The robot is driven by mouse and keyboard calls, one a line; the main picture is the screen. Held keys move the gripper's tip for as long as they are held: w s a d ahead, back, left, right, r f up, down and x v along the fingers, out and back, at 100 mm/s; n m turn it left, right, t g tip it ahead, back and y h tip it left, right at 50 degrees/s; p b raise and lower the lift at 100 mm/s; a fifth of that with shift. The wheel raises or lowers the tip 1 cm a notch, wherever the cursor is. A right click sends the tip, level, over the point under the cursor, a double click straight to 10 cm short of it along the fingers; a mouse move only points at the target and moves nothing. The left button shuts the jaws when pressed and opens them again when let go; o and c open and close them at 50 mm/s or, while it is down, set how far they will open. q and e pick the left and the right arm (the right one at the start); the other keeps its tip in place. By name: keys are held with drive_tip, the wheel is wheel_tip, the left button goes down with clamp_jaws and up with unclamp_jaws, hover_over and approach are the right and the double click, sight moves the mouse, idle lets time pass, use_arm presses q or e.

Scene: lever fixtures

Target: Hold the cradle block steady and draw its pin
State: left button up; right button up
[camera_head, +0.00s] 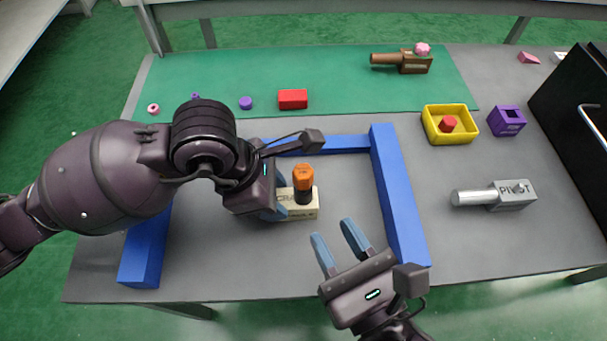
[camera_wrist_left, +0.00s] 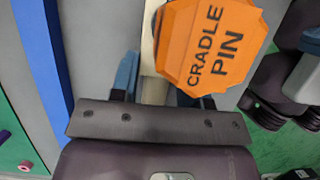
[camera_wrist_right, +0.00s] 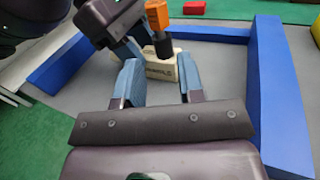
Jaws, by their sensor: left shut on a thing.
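The cradle block (camera_head: 310,211) is a cream block with lettering, lying inside the blue frame. The cradle pin (camera_head: 303,177) stands upright in it, with an orange head and a dark lower part. In the left wrist view the orange head (camera_wrist_left: 212,45) reads CRADLE PIN. My left gripper (camera_head: 279,205) is shut on the cradle block at its left end; the arm hides part of that end. My right gripper (camera_head: 341,249) is open and empty, to the lower right of the block. In the right wrist view the block (camera_wrist_right: 161,68) and pin (camera_wrist_right: 158,22) show beyond the open fingers.
A blue frame (camera_head: 398,195) surrounds the block, open at the front. To the right lie a grey PIVOT piece (camera_head: 512,195), a yellow tray (camera_head: 436,134) and a purple box (camera_head: 507,121). A red block (camera_head: 293,99) and a brown piece (camera_head: 414,63) lie behind on the green mat.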

sight(303, 183)
drive_tip(key=shift+x, duration=4.9)
clamp_jaws()
